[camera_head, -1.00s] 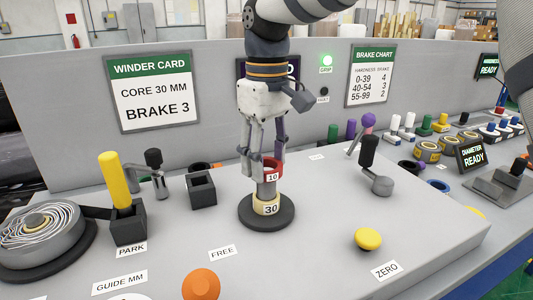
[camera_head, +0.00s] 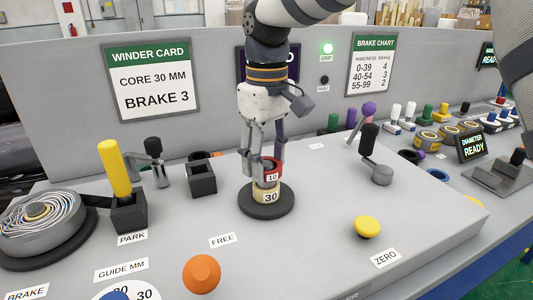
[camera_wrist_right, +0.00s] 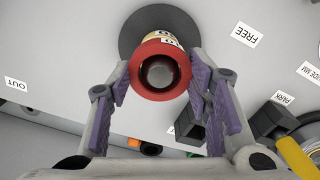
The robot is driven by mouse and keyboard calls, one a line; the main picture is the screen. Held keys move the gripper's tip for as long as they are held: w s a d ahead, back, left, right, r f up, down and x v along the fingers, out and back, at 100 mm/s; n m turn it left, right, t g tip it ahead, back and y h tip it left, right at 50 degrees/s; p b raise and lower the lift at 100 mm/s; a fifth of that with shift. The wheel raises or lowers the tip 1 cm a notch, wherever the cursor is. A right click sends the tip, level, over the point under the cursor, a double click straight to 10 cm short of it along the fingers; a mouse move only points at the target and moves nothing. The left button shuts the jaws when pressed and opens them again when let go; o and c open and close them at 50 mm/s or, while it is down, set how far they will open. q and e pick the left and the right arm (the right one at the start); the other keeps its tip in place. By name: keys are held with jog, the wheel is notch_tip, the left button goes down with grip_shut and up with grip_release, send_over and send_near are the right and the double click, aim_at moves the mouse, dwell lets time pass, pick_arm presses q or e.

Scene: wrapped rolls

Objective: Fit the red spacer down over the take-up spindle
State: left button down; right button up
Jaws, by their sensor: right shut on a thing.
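The red spacer (camera_head: 271,174), marked 10, is around the take-up spindle, directly above the cream core (camera_head: 267,194) marked 30. No clear gap shows between them in the head view. The round dark base (camera_head: 265,207) is under the core. My right gripper (camera_head: 267,163) points down and is shut on the spacer, with a finger on each side. The wrist view shows the red ring (camera_wrist_right: 141,88) encircling the grey spindle top (camera_wrist_right: 159,72), with purple finger pads beside it. My left gripper is not in view.
A yellow peg (camera_head: 115,170) stands in a dark block to the left, near an empty square holder (camera_head: 201,180). A black-handled crank (camera_head: 370,150) and a yellow button (camera_head: 367,226) are to the right. The panel in front of the spindle is mostly clear.

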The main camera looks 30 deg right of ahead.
jog(key=shift+f, duration=1.05)
jog(key=o, duration=1)
notch_tip(320, 180, up, 12)
